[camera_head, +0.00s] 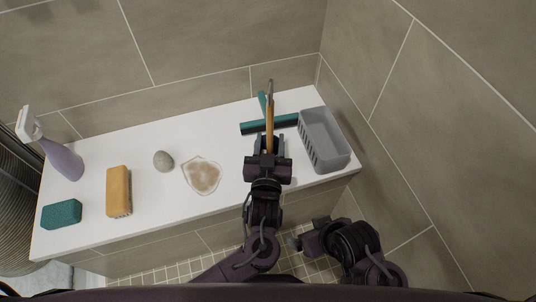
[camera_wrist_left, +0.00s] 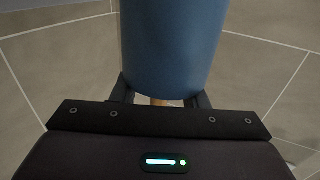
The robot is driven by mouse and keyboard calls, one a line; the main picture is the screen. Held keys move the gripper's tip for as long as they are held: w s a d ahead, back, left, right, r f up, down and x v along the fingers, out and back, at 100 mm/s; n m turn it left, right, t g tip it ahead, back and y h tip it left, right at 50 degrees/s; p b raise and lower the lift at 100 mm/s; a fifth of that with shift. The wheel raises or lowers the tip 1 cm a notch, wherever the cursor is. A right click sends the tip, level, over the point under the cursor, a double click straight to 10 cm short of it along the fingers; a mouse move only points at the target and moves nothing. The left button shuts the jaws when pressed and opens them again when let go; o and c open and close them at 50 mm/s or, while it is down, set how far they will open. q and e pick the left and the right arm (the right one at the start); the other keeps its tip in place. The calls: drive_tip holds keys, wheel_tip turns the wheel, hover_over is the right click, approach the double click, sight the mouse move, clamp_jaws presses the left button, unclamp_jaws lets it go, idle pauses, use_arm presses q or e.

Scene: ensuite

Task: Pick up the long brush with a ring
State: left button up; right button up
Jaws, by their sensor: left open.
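The long brush has a slim orange-brown wooden handle (camera_head: 269,128) with a grey ring-like end at its top in the head view. My left gripper (camera_head: 268,145) is at the lower part of this handle, its fingers open on either side. In the left wrist view a large blue rounded piece (camera_wrist_left: 172,45) fills the upper middle, close to the camera. A bit of wood-coloured shaft (camera_wrist_left: 160,102) shows below it between the fingers. I cannot tell whether the fingers touch the handle.
A spray bottle (camera_head: 63,159) stands far left. Tiled walls enclose the ledge.

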use_arm(q)
clamp_jaws()
idle(0.3)
